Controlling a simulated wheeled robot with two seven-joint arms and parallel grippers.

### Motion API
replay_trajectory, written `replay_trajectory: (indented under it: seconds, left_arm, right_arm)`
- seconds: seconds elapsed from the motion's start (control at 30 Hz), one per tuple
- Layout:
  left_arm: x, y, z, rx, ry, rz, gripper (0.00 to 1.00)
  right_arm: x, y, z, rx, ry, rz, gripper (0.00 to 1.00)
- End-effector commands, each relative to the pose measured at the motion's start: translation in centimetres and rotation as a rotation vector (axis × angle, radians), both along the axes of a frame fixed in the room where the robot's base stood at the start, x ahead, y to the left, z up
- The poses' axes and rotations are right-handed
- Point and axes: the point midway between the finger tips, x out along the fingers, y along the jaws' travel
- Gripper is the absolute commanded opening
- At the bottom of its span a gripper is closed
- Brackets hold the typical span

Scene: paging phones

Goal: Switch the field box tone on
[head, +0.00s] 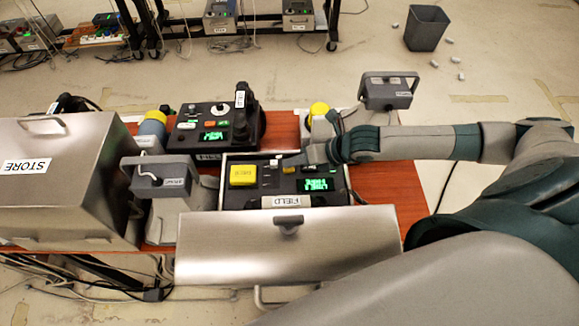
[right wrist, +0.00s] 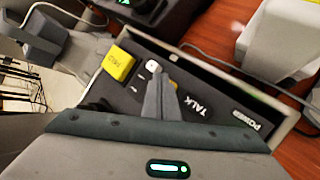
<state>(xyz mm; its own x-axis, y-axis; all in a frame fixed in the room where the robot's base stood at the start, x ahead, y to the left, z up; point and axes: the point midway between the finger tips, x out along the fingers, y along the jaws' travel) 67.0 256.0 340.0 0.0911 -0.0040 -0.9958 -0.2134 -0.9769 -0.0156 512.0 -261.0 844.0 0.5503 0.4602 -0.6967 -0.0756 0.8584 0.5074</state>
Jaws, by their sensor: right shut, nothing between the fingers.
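The field box (head: 228,200) stands open on the table, its steel lid (head: 290,250) folded down toward me. It has a yellow button (head: 243,175), a lit green display (head: 317,184) and a FIELD label. My right gripper (head: 288,163) is shut and empty over the box's far part. In the right wrist view its fingertips (right wrist: 165,80) are close beside a small white control (right wrist: 152,66), near the yellow button (right wrist: 118,62). I cannot tell whether they touch it. The fingers hide part of the panel; TALK and POWER labels show to their right. My left gripper is not in view.
A black phone unit (head: 215,130) with a handset stands behind the field box. A steel STORE box (head: 60,190) is at left. Grey handled units stand left (head: 162,180) and back right (head: 388,90). Bare wooden table (head: 400,195) shows at right.

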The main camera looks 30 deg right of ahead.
Motion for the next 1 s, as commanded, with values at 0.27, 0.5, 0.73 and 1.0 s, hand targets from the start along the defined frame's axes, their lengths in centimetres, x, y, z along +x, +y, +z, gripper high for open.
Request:
replay_trajectory:
  seconds: [0.27, 0.5, 0.73, 1.0]
  left_arm:
    - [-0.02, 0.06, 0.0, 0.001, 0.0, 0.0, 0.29]
    - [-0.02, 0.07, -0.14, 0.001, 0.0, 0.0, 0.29]
    - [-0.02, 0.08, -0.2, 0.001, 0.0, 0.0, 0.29]
    - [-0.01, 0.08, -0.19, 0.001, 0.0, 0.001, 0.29]
  right_arm:
    - [0.0, -0.01, -0.01, 0.0, 0.0, 0.0, 0.0]
    - [0.03, 0.0, -0.48, 0.0, -0.001, 0.0, 0.0]
    - [0.03, 0.01, -0.86, 0.0, -0.002, 0.001, 0.0]
    - [-0.01, 0.01, -0.89, 0.0, 0.0, 0.0, 0.0]
